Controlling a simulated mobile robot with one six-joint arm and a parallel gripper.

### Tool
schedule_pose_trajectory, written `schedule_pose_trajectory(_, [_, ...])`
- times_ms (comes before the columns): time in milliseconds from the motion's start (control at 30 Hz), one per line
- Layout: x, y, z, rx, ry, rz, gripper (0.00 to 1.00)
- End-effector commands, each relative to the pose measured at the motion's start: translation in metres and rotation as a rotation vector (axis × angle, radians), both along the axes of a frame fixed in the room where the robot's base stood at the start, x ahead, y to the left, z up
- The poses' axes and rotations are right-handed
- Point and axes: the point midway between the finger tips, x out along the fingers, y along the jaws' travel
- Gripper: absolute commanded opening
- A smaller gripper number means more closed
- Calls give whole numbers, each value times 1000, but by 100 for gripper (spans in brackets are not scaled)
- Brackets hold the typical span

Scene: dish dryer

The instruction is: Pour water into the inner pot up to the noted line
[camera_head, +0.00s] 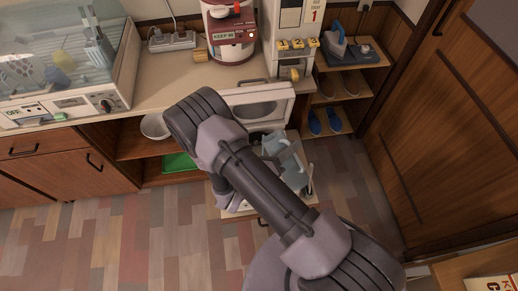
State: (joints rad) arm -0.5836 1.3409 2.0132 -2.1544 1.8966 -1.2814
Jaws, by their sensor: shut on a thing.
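My arm crosses the middle of the view and hides much of what lies under it. I cannot make out my gripper or its fingertips. A pale, see-through bluish thing (290,165) shows beside my arm, over a low pulled-out tray (235,211); I cannot tell what it is or whether it is held. A red and white cooker (231,36) with "KEEP" lettering stands on the counter.
A glass-fronted dish dryer (60,55) marked OFF stands at the left of the counter (165,80). A white bowl (154,126) and a green thing (179,162) sit on the shelves below. A shelf at right holds an iron (336,40) and slippers. The left floor is clear.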

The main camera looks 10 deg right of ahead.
Motion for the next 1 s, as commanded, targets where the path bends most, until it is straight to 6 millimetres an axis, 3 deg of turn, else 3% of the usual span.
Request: schedule_pose_trajectory(1000, [6,4,0,-46,74,-1,0])
